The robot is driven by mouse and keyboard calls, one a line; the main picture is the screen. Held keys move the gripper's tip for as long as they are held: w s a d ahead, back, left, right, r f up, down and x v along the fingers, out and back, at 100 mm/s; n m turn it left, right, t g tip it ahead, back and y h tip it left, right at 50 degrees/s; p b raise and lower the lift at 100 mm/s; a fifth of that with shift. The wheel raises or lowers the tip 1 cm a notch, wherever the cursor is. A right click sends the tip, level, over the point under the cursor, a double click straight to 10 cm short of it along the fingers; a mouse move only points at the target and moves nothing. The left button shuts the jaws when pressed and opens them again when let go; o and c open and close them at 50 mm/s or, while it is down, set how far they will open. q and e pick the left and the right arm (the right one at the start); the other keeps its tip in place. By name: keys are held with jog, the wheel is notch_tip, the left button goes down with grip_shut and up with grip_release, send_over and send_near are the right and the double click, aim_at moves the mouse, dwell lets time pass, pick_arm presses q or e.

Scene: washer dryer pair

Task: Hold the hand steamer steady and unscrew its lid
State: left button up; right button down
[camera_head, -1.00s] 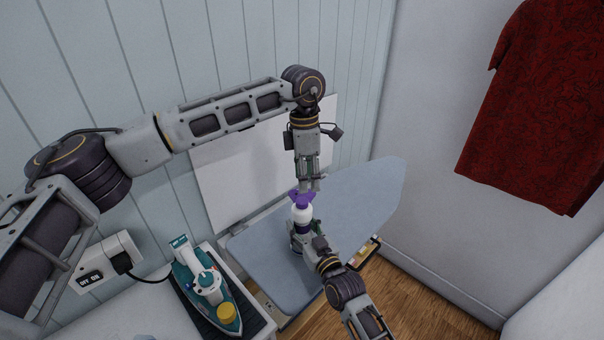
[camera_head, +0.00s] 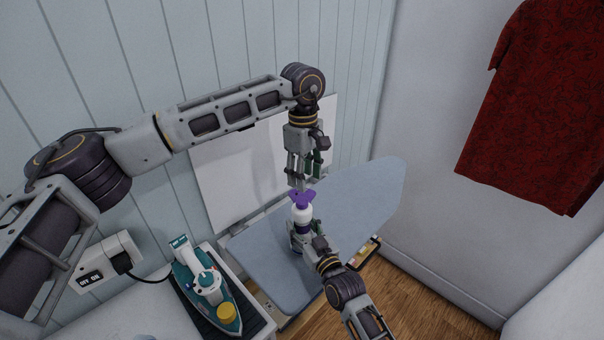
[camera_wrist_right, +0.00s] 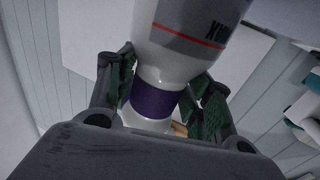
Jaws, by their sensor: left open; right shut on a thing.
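The hand steamer (camera_head: 303,214) is a white bottle shape with a purple top, its lid (camera_head: 302,198). It stands upright over the ironing board. My right gripper (camera_head: 304,238) is shut on its body from the front. In the right wrist view the steamer (camera_wrist_right: 185,42) shows white with a red line and a purple band, between the green-padded fingers of my right gripper (camera_wrist_right: 160,97). My left gripper (camera_head: 298,186) is open, pointing down just above the purple lid. Whether its fingertips touch the lid I cannot tell. The steamer's lower part is mostly hidden by my right gripper.
The blue-grey ironing board (camera_head: 365,195) has free room right of the steamer. A teal iron (camera_head: 207,285) with a yellow cap stands at the lower left. A switched wall socket (camera_head: 106,264) is left of it. A red shirt (camera_head: 530,110) hangs at right.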

aim_at(302, 200)
pick_arm(q)
jog(key=m, duration=0.4)
jog(key=shift+a, duration=0.15)
jog(key=m, duration=0.3)
jog(key=shift+a+m, duration=0.1)
jog(key=shift+m, duration=0.3)
jog(key=m, duration=0.7)
jog(key=shift+f, duration=0.15)
jog(key=shift+f, duration=3.9)
grip_shut()
jog(key=shift+a, duration=0.1)
